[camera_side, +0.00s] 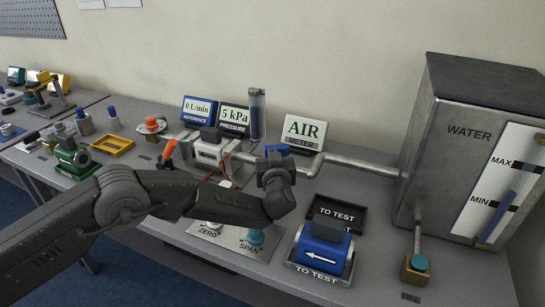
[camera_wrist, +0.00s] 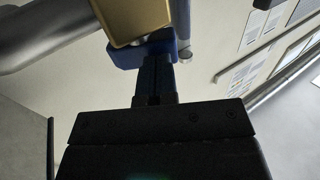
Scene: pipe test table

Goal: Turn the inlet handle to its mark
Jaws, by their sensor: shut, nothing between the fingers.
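The inlet handle shows as a blue piece (camera_side: 277,150) just above my wrist in the side view. In the wrist view, the blue handle (camera_wrist: 125,54) lies beneath a brass valve body (camera_wrist: 135,18) on a grey pipe. My gripper (camera_wrist: 158,62) is shut with nothing between its fingers. Its tips overlap the handle in the wrist view; I cannot tell whether they touch it. In the side view, my wrist hides the fingers and most of the valve. I cannot make out the handle's mark.
A grey pipe (camera_side: 355,166) runs right to the large WATER tank (camera_side: 455,135). A blue meter (camera_side: 323,250) sits in a TO TEST tray at front right. AIR (camera_side: 304,131) and pressure (camera_side: 234,118) displays stand behind. A small teal-topped brass valve (camera_side: 416,268) is below the tank.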

